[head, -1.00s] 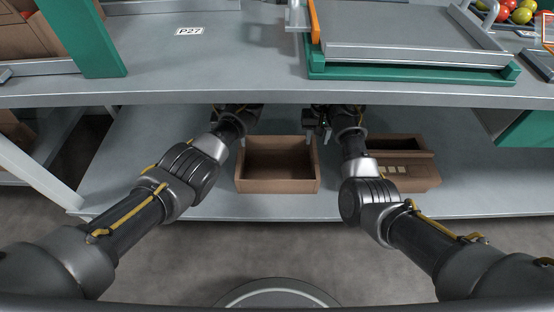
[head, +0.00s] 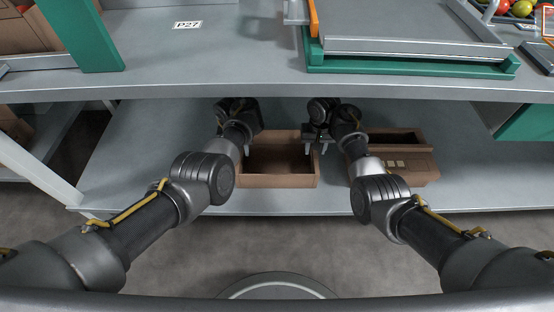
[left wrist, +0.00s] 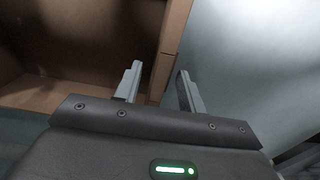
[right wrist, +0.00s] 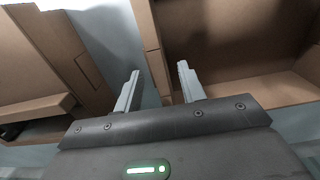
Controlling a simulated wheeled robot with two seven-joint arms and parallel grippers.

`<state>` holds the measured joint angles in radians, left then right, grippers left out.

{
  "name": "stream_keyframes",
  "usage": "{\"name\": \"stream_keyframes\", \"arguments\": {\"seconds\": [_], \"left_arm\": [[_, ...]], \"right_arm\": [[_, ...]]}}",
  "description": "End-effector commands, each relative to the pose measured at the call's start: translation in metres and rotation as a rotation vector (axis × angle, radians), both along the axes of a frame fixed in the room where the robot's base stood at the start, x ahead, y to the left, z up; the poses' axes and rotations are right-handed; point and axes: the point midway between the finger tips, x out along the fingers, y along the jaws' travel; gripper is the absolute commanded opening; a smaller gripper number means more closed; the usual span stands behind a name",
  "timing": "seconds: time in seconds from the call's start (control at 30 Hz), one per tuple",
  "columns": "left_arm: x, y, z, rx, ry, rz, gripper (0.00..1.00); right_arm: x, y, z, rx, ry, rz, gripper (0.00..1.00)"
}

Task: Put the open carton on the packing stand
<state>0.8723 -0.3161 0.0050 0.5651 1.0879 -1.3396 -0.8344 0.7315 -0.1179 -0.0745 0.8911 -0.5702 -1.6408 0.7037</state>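The open carton (head: 278,181) is a brown, empty, open-topped box standing on the lower shelf between my two grippers. My left gripper (head: 244,150) is open at its left wall; in the left wrist view its fingers (left wrist: 158,88) stand on either side of that wall (left wrist: 172,48). My right gripper (head: 316,148) is open at the right wall; in the right wrist view its fingers (right wrist: 158,88) stand on either side of that wall (right wrist: 152,38). Whether the fingers touch the cardboard cannot be told. The packing stand (head: 400,22), a grey plate on a green frame, is on the tabletop above.
Another brown carton (head: 405,164) stands on the lower shelf (head: 470,190), close to the right of my right gripper. The table's front edge (head: 280,91) overhangs the shelf and my grippers. A tomato box (head: 30,40) is at upper left. Bare tabletop lies left of the stand.

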Motion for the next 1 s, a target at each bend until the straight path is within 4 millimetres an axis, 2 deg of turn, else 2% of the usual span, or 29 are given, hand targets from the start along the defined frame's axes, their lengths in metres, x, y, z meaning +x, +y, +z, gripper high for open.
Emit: {"name": "stream_keyframes", "arguments": {"seconds": [0.1,0.23,0.63,0.9,0.93,1.0], "left_arm": [[-0.001,0.001,-0.014,0.003,0.003,0.000,0.40],[0.000,0.000,-0.022,0.002,0.002,0.000,0.40],[0.000,0.000,-0.026,0.001,0.000,0.000,0.39],[0.000,-0.001,-0.025,0.000,0.000,-0.002,0.03],[0.000,-0.001,-0.025,-0.001,0.000,-0.002,0.00],[0.000,-0.002,-0.025,-0.002,0.000,-0.003,0.00]], "right_arm": [[0.000,0.000,-0.014,0.000,0.002,0.001,0.40],[0.000,0.000,-0.022,0.000,0.001,0.000,0.40],[0.000,0.000,-0.026,0.000,0.000,0.000,0.39],[0.000,0.001,-0.026,0.001,-0.001,0.002,0.03],[0.000,0.002,-0.026,0.002,-0.001,0.002,0.00],[0.000,0.002,-0.025,0.002,-0.001,0.003,0.00]]}}
